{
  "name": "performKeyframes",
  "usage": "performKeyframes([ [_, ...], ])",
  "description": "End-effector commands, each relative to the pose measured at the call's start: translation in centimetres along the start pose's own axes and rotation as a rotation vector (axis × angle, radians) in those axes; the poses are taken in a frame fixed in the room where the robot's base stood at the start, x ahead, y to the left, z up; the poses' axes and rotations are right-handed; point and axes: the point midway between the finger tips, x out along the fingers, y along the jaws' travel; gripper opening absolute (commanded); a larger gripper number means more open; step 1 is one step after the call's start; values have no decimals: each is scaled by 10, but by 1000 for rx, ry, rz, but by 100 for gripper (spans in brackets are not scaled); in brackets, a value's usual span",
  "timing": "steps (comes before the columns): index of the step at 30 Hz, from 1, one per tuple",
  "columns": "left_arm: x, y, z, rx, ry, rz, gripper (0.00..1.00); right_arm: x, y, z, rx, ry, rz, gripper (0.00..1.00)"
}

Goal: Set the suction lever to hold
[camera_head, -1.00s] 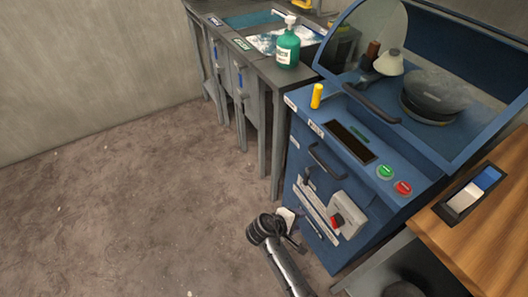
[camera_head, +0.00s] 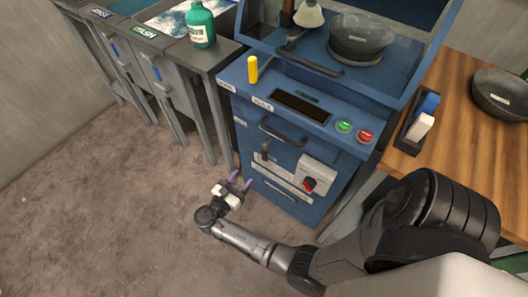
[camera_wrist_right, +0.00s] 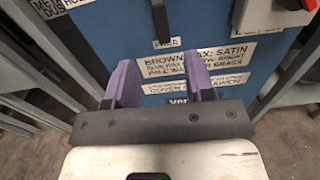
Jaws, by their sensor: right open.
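A small black lever (camera_head: 265,153) sits on the front of the blue machine (camera_head: 225,90), below a dark handle. In the right wrist view the lever (camera_wrist_right: 160,22) hangs down, its lower end just above a label reading FREE (camera_wrist_right: 168,42). My right gripper (camera_head: 240,180) has purple fingers, stands open and empty, and is low in front of the machine. In the right wrist view its fingers (camera_wrist_right: 160,82) point toward the panel, below the lever and apart from it. My left gripper is not in view.
A grey box with a red knob (camera_head: 309,184) is right of the lever. Green (camera_head: 344,126) and red (camera_head: 365,136) buttons sit above it. A wooden table (camera_head: 450,120) stands at right, a sink bench with a green bottle (camera_head: 201,25) at left. The floor at left is clear.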

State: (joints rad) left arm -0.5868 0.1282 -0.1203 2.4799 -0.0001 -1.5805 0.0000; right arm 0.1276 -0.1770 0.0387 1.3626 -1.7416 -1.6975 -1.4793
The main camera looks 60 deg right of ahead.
Motion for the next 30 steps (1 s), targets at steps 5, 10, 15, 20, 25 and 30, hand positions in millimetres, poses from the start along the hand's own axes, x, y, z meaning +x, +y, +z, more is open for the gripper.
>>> performKeyframes([
  [5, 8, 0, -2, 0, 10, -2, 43, 22, -1, -3, -8, -3, -2, 49],
  [10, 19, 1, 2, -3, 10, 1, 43, 54, -1, -4, -6, -3, -2, 49],
  [15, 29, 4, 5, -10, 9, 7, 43, 85, -1, -3, -6, -3, 0, 49],
  [20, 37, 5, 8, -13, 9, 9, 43, 109, -1, -3, -6, -2, 0, 49],
  [25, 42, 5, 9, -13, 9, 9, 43, 126, 0, -2, -7, 0, -1, 49],
  [30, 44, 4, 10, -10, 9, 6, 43, 134, 0, -1, -7, 0, 0, 49],
])
